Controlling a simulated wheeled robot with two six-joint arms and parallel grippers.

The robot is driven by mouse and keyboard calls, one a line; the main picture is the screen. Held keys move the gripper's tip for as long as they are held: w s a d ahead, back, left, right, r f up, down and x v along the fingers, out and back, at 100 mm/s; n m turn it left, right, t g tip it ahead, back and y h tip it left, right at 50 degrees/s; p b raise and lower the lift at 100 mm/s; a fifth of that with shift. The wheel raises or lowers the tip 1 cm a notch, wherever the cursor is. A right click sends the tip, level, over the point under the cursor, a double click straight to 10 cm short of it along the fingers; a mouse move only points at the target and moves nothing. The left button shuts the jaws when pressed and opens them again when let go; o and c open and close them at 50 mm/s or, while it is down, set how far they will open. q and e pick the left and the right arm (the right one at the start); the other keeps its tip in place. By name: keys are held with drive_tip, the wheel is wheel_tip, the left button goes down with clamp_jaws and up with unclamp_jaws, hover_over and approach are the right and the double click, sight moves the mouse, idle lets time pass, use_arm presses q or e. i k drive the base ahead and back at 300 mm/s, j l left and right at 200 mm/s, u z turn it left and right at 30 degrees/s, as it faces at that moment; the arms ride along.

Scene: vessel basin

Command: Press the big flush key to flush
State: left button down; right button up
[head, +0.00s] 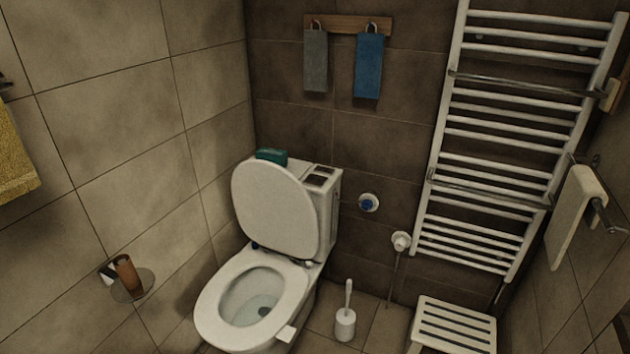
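The white toilet (325,215) stands in the corner with its lid (275,208) raised against the tank and its seat (207,303) down. On the right part of the tank top is a flush plate with two dark keys: one nearer the front (317,181) and one behind it (325,170). At this size I cannot tell for sure which key is the bigger. Neither of my grippers shows in the head view.
A teal object (271,156) lies on the tank top, left of the keys. A toilet brush (346,323) and a white slatted stool (455,326) stand on the floor at right. A brown cup-like object (127,274) is at the left wall. A white towel radiator (480,205) covers the right back wall.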

sight(313, 180)
drive_tip(key=j+z, duration=0.1)
drive_tip(key=z, duration=0.3)
drive_tip(key=i+j+z, duration=0.1)
drive_tip(key=z, duration=0.25)
drive_tip(key=j+z, duration=0.15)
drive_tip(key=z, duration=0.25)
drive_tip(key=i+j+z, duration=0.15)
drive_tip(key=j+z, duration=0.2)
drive_tip(key=j+u, duration=0.3)
drive_tip(key=i+j+u, duration=0.15)
drive_tip(key=u, duration=0.2)
